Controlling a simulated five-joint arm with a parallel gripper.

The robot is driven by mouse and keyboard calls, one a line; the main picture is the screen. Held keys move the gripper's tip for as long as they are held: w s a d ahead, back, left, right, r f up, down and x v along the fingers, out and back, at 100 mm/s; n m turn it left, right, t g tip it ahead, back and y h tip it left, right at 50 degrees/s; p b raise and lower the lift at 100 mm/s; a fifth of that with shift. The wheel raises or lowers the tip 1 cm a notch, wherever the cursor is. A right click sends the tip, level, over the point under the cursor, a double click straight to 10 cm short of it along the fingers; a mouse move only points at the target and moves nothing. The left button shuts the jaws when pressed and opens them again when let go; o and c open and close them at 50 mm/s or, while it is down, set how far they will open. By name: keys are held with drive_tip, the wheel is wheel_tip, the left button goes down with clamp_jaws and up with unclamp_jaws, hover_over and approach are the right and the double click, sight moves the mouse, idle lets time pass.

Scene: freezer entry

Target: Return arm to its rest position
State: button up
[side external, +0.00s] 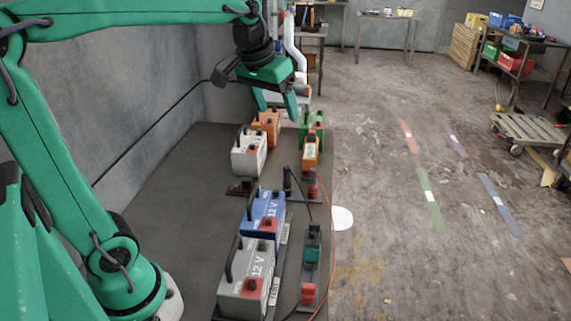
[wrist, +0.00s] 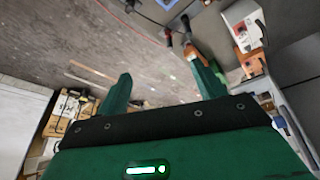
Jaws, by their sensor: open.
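My gripper (side external: 277,104) hangs from my green arm at the upper middle of the side view, above the far end of the dark grey bench. Its two green fingers are apart, with nothing between them. In the wrist view my gripper (wrist: 163,88) also shows its fingers spread and empty. An orange battery (side external: 266,126) and a green battery (side external: 316,121) stand under and near the fingers. A white battery (side external: 248,158) stands nearer the camera. In the wrist view a white battery (wrist: 241,25) is at the upper right.
A smaller orange battery (side external: 310,158) stands beside the white one. A blue battery (side external: 262,212), a grey battery (side external: 246,277) and a small teal unit (side external: 312,244) are in the foreground. A red cable (side external: 329,225) runs along the bench's right side. The floor further right is mostly open.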

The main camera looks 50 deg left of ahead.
drive_tip(key=s+d+f+m, duration=0.1)
drive_tip(key=s+f, duration=0.2)
drive_tip(key=s, duration=0.4)
drive_tip(key=s+d+f+m+t, duration=0.1)
drive_tip(key=s+f, duration=0.3)
drive_tip(key=s, duration=0.4)
drive_tip(key=shift+d+f+m+t, duration=0.3)
drive_tip(key=shift+d, duration=0.45)
